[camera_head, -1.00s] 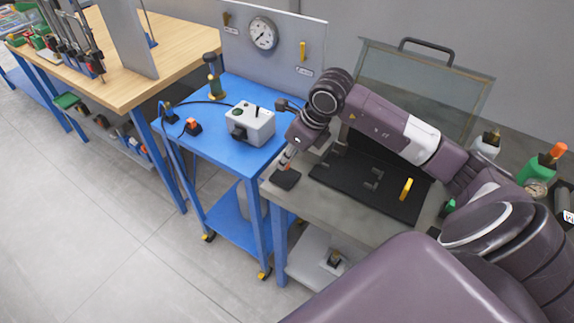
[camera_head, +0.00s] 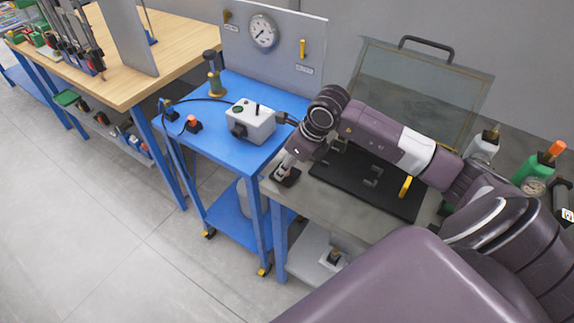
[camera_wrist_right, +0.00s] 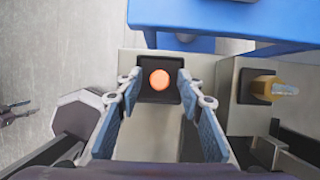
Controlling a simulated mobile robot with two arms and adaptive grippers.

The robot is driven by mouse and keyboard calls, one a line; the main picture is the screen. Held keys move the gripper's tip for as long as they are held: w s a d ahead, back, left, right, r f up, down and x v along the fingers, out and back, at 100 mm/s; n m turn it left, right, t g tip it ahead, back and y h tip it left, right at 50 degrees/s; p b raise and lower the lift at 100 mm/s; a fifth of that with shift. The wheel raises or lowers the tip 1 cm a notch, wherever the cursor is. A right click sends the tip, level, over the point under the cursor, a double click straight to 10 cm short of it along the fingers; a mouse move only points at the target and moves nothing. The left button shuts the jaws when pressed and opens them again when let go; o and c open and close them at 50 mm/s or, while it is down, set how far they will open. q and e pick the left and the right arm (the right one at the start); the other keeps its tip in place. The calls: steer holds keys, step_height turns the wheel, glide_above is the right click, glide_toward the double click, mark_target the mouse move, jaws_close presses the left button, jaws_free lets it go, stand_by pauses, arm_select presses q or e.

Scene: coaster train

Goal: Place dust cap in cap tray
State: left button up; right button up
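The dust cap, a round orange piece (camera_wrist_right: 160,79), lies in the small square black cap tray (camera_wrist_right: 147,96) in the right wrist view. The tray sits near the corner of the grey bench and also shows in the head view (camera_head: 292,180), partly hidden by my gripper. My right gripper (camera_wrist_right: 159,88) is open, its two blue-grey fingers on either side of the cap with gaps to it. In the head view my right gripper (camera_head: 284,172) is low over the tray and hides the cap. My left gripper is in neither view.
A black mat (camera_head: 390,199) with brackets and a yellow handle (camera_head: 406,187) lies right of the tray. The blue cart (camera_head: 213,140) with a grey box (camera_head: 250,123) stands to the left. Bottles (camera_head: 540,168) stand at the right.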

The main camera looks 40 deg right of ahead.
steer(key=shift+r, duration=0.1)
steer(key=shift+d+r, duration=0.1)
steer(key=shift+r, duration=0.2)
steer(key=b+v, duration=0.2)
steer(key=v, duration=0.9)
steer(key=shift+s+r, duration=0.2)
steer(key=shift+s, duration=0.05)
